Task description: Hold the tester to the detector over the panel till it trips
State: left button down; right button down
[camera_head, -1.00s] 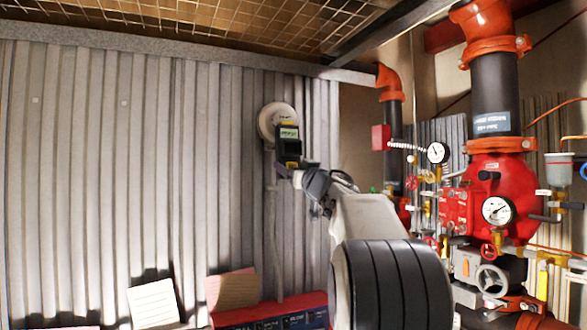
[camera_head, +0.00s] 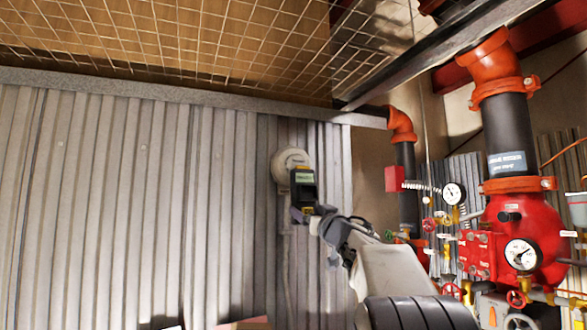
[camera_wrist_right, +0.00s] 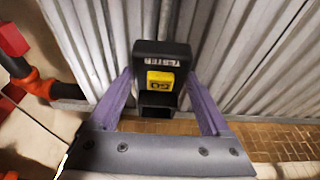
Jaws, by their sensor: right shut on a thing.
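The detector (camera_head: 290,162) is a pale round disc high on the corrugated wall in the head view. The tester (camera_head: 303,188), a dark box with a lit greenish screen, overlaps the detector's lower right edge; whether they touch I cannot tell. My right gripper (camera_head: 313,217) is shut on the tester from below. In the right wrist view its purple fingers flank the black tester (camera_wrist_right: 158,62), which has a yellow label; the detector is not visible there. The panel is out of the head view. My left gripper is not in view.
Red valve equipment (camera_head: 510,245) with gauges and thick dark pipes (camera_head: 510,130) stands at the right. The corrugated wall (camera_head: 120,210) left of the detector is clear.

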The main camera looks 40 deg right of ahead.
jog(key=s+a, duration=0.1)
jog(key=s, duration=0.5)
jog(key=shift+s+a, duration=0.3)
jog(key=shift+a, duration=0.05)
jog(key=shift+r, duration=0.1)
dwell(0.6)
